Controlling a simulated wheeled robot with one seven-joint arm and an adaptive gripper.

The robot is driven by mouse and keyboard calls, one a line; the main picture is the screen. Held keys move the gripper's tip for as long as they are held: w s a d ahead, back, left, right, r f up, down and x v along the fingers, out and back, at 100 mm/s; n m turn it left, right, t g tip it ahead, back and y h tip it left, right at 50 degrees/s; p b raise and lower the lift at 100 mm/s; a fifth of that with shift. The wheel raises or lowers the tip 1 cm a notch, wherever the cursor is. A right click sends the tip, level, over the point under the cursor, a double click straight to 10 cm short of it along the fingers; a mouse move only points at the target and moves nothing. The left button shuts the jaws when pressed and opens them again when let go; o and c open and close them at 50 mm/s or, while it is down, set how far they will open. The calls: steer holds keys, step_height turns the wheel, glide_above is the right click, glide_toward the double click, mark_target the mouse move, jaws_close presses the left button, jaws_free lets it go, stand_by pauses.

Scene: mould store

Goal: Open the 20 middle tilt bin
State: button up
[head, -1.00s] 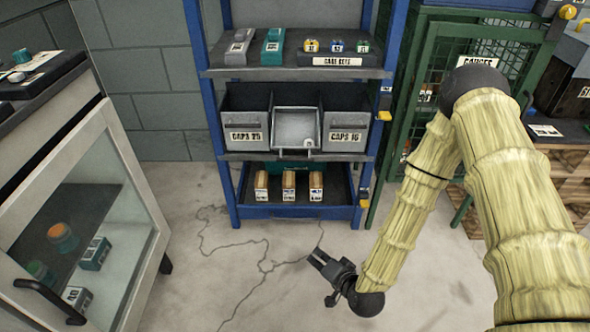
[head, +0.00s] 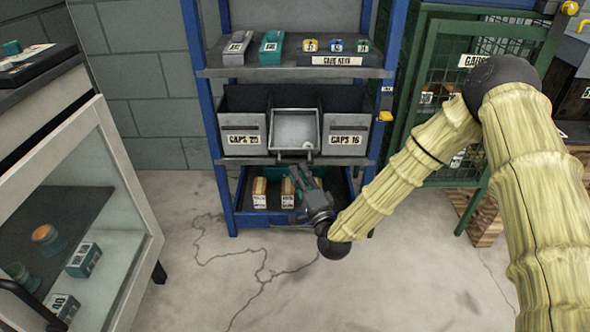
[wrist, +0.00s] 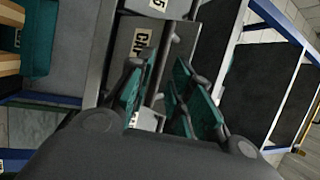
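The middle tilt bin (head: 295,128) sits between the CAPS 25 bin (head: 242,122) and the CAPS 16 bin (head: 344,122). It leans outward at the top, and its pale inside shows in the head view. Its front, with a partly hidden CAPS label, shows in the wrist view (wrist: 132,62). My gripper (head: 289,172) is just below and in front of this bin, fingers pointing up at its lower edge. In the wrist view my gripper (wrist: 157,88) has its teal pads apart, with the bin's front edge between and beyond them. I cannot tell whether they touch it.
Below is a blue-edged tray (head: 262,220) with small wooden boxes, close to my gripper. The shelf above holds a CASE KEYS strip (head: 330,60). A glass-front cabinet (head: 95,220) stands left and a green mesh cage (head: 440,140) right. The floor before the rack is clear.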

steer(key=shift+b+x, duration=0.5)
steer(key=shift+x, duration=1.5)
jaws_close()
